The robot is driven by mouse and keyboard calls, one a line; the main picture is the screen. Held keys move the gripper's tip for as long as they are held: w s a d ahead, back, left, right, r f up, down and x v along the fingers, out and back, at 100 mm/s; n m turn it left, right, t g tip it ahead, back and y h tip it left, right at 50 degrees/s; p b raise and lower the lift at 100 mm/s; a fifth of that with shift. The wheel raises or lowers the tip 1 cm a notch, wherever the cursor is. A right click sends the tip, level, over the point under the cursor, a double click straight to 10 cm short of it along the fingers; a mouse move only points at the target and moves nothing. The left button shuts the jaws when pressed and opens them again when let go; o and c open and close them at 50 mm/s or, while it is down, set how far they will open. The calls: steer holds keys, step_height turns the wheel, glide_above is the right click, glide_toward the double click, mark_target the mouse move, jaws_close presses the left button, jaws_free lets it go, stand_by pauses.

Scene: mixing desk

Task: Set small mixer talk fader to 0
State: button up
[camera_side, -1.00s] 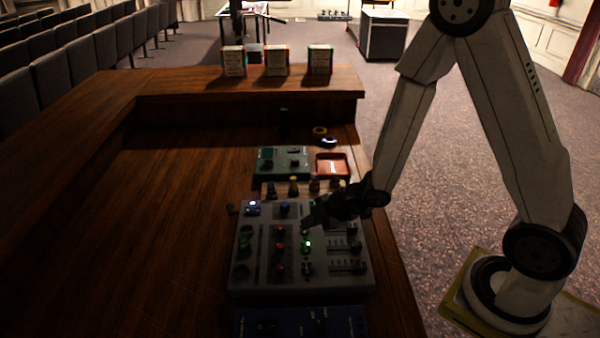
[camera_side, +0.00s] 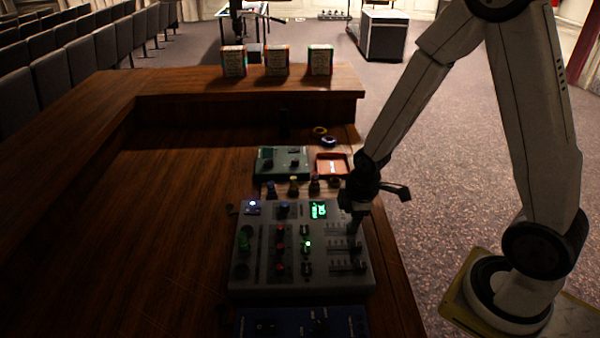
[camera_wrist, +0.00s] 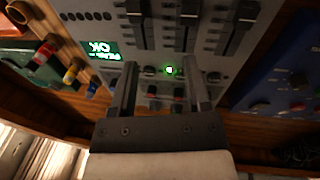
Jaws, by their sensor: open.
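A grey mixer (camera_side: 262,282) lies on the wooden desk in the side view, with rows of knobs and a bank of faders (camera_side: 345,266) along its right side. Three dark fader caps (camera_wrist: 190,12) show at the top of the wrist view. I cannot read their labels, so I cannot tell which is the talk fader. My gripper (camera_side: 355,232) points down over the upper part of the fader bank. Its two fingers (camera_wrist: 160,75) are apart with no object held between them; contact with a fader cannot be told. My wrist hides part of the fader bank in the side view.
A green device (camera_side: 282,152) and an orange tray (camera_side: 332,164) sit behind. A blue device (camera_side: 300,322) lies in front. The desk left of the mixer is clear.

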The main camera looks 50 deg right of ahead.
mark_target(356, 243)
steer(key=shift+s+a+r+m+g+y, duration=0.15)
steer(key=shift+s+r+m+g, duration=0.15)
steer(key=shift+s+g, duration=0.3)
steer(key=shift+s+r+m+g+y, duration=0.2)
steer(key=shift+s+r+g, duration=0.1)
steer(key=shift+s+g, duration=0.3)
steer(key=shift+s+f, duration=0.1)
steer(key=shift+f, duration=3.85)
jaws_close()
